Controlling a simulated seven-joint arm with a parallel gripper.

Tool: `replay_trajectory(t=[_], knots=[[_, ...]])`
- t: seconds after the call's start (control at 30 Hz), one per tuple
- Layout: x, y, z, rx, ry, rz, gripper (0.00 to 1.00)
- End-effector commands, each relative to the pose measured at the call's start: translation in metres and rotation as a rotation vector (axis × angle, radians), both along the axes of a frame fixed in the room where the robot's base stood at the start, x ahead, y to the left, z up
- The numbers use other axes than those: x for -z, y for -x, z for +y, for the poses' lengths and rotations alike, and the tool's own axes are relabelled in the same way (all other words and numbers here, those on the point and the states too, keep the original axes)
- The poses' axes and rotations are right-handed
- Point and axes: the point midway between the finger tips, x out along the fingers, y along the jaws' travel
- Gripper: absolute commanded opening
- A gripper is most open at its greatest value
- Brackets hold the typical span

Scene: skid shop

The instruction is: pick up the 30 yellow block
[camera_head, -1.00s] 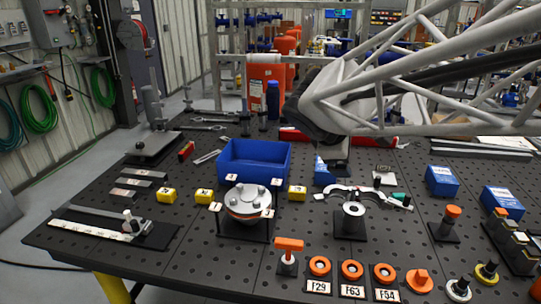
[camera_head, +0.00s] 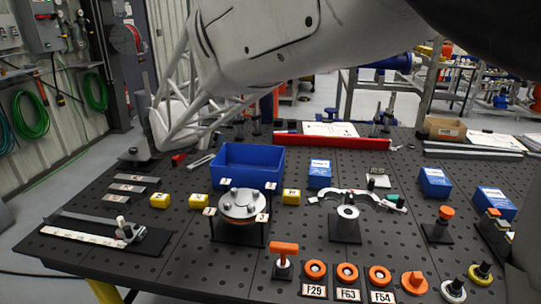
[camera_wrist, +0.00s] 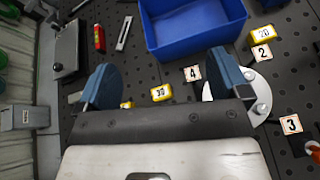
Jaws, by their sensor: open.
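The yellow block marked 30 (camera_wrist: 160,92) lies on the dark perforated bench and shows in the wrist view between the two fingers of my gripper (camera_wrist: 165,72). In the head view it appears to be the middle yellow block (camera_head: 199,201), just in front of the blue bin; its label is too small to read there. My gripper is open and empty, above the bench and apart from the block. The block's near side is close to the dark gripper body.
The blue bin (camera_head: 248,165) stands behind the blocks. A round flange on a stand (camera_head: 240,205) is to the right of block 30. A yellow block marked 20 (camera_wrist: 263,33) and another yellow block (camera_head: 160,200) lie nearby. Flat metal bars (camera_head: 128,188) lie at the left.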

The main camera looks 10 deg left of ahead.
Motion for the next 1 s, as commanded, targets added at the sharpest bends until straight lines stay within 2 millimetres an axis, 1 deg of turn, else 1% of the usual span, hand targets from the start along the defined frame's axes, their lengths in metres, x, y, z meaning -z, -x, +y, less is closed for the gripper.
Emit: replay_trajectory(t=[0.03,0.2,0.43,0.47,0.77,0.8,0.87,0.9,0.97,1.0], knots=[[0.003,0.001,0.012,-0.027,0.021,-0.005,0.94],[0.008,0.003,0.041,-0.099,0.081,-0.024,0.94],[0.015,0.007,0.073,-0.177,0.148,-0.048,0.94],[0.02,0.007,0.074,-0.18,0.152,-0.048,0.94],[0.081,0.007,0.071,-0.176,0.15,-0.044,0.94],[0.092,0.007,0.071,-0.177,0.152,-0.044,0.94],[0.108,0.007,0.071,-0.177,0.151,-0.044,0.94],[0.121,0.007,0.071,-0.176,0.152,-0.044,0.94],[0.139,0.007,0.071,-0.176,0.152,-0.044,0.94],[0.152,0.007,0.071,-0.176,0.152,-0.044,0.94]])
